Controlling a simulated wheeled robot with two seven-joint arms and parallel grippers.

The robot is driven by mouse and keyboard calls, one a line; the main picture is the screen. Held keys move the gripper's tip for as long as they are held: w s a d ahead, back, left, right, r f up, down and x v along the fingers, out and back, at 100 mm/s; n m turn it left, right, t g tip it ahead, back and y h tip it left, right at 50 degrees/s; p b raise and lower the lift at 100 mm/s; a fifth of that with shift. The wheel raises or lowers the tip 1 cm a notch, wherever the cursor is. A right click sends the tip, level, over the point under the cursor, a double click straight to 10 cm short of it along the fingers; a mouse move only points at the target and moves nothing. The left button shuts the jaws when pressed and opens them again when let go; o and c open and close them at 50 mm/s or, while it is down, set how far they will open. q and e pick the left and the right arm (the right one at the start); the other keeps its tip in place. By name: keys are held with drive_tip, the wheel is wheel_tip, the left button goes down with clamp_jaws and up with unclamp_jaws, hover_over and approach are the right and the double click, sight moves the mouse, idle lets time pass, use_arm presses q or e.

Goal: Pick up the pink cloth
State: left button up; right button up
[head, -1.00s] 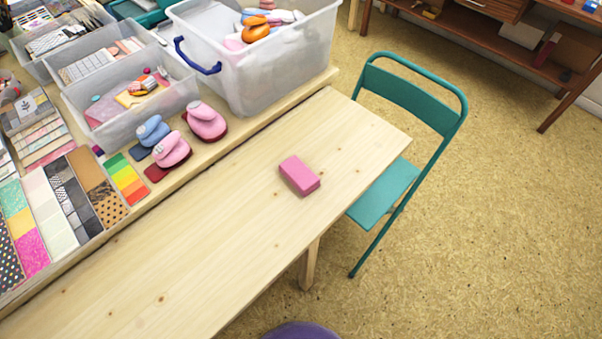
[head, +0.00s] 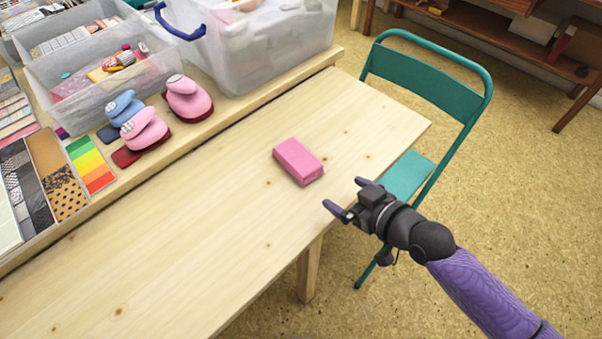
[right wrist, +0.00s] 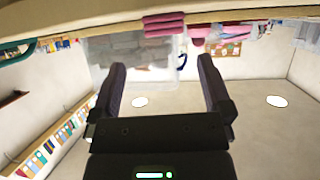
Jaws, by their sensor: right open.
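The pink cloth (head: 298,161) is a folded block lying on the bare wooden table (head: 190,235), near its right end. It also shows at the top of the right wrist view (right wrist: 164,25), on the table edge, which looks upside down there. My right gripper (head: 346,195) is open and empty, just right of the cloth and apart from it, by the table's front edge. Its two fingers (right wrist: 160,88) are spread wide in the right wrist view. My left gripper is not in view.
Pink and blue punches (head: 145,130) stand on the raised strip at the back left, with grey bins (head: 100,85) and a large clear tub (head: 265,50) behind. A teal chair (head: 430,85) stands at the table's right end. The table around the cloth is clear.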

sight(315, 173)
drive_tip(key=a, duration=0.1)
drive_tip(key=w, duration=0.1)
drive_tip(key=a, duration=0.1)
drive_tip(key=shift+w+a+f+b, duration=0.15)
drive_tip(key=shift+a+f+b, duration=0.15)
drive_tip(key=shift+a, duration=0.05)
drive_tip(key=shift+w+a+f+b, duration=0.15)
drive_tip(key=shift+w+f+b, duration=0.05)
drive_tip(key=shift+w, duration=0.25)
drive_tip(key=shift+w+a+f+b, duration=0.15)
drive_tip(key=shift+w+b, duration=0.05)
drive_tip(key=shift+w, duration=0.25)
drive_tip(key=b+x, duration=0.2)
drive_tip(key=x, duration=0.2)
drive_tip(key=shift+w+a+f+b, duration=0.15)
drive_tip(key=shift+w+b, duration=0.2)
drive_tip(key=shift+b, duration=0.05)
drive_tip(key=shift+w+a, duration=0.15)
drive_tip(key=shift+w, duration=0.05)
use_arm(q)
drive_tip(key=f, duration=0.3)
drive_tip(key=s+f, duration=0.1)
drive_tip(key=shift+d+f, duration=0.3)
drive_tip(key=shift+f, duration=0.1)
